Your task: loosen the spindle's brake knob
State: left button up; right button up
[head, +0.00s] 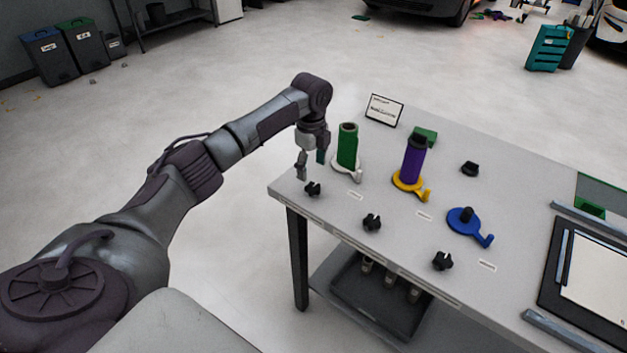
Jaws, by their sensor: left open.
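My left gripper (311,166) is open and points down at the table's left corner, just above a black knob (313,188). No contact with it can be made out. Behind the gripper a green roll (348,147) stands upright on a white spindle base (347,170). A purple roll (413,163) stands on a yellow spindle base (409,184). A blue spindle base (466,229) has a bare black post. Two more black knobs, one in the middle (372,222) and one at the right (442,260), lie along the front edge. My right gripper is out of view.
The grey table (330,212) has small labels near its front edge. A sign (384,110) and a green block (426,135) are at the back. A black piece (470,168) lies behind the blue base. A dark-framed board (590,270) fills the right side.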

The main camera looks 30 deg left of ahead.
aim_at(313, 187)
pick_arm(q)
jog(key=f, duration=0.4)
jog(key=shift+w, duration=0.35)
notch_tip(313, 187, down, 3)
jog(key=shift+s+r+p, duration=0.1)
jog(key=shift+r+p, duration=0.05)
jog(key=shift+p, duration=0.2)
jog(key=shift+f, duration=0.3)
jog(key=shift+r, duration=0.1)
jog(key=c, duration=1.1)
jog(key=shift+c, duration=0.2)
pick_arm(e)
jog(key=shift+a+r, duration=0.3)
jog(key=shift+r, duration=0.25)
